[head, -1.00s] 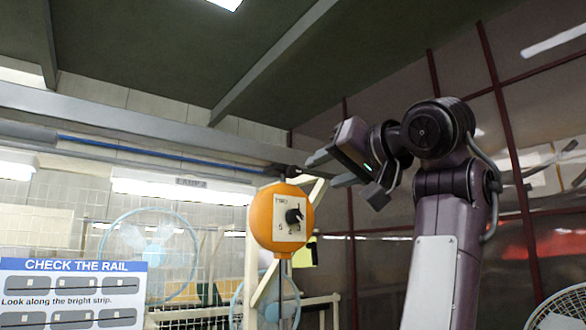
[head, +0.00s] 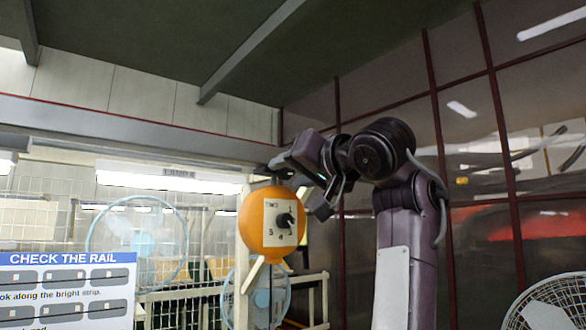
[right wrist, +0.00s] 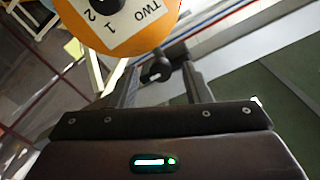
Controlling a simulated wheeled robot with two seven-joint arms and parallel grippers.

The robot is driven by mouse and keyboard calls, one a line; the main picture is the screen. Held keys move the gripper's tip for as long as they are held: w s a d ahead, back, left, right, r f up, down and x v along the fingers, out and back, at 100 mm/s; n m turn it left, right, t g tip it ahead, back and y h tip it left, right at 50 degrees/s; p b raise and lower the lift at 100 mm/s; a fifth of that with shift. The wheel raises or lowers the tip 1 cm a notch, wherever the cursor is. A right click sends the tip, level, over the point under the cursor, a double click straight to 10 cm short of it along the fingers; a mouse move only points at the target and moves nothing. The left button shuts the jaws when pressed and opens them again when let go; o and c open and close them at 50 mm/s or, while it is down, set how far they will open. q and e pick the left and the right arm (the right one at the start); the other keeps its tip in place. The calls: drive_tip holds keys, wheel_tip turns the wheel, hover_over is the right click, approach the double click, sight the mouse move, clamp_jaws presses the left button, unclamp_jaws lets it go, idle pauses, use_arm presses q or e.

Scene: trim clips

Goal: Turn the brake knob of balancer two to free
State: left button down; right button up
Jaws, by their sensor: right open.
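The balancer is a round orange housing (head: 262,240) on a pole, with a white label marked TWO; it also shows at the top of the right wrist view (right wrist: 150,40). A black dial knob (head: 285,220) sits on the label among numbers. A small dark knob with a white mark (right wrist: 156,74) is by the housing's top; in the right wrist view it lies between my right fingers, with no clear contact. My right gripper (head: 284,171) is open beside the housing's top, coming from the right. Its fingers also show in the wrist view (right wrist: 158,86). My left gripper is out of view.
A sign reading CHECK THE RAIL (head: 66,290) stands at lower left. A pale frame and wire fence (head: 200,300) are behind the balancer. A caged fan (head: 550,305) is at lower right. A grey beam (head: 130,130) crosses above.

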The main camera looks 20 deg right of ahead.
drive_tip(key=shift+s, duration=0.1)
clamp_jaws()
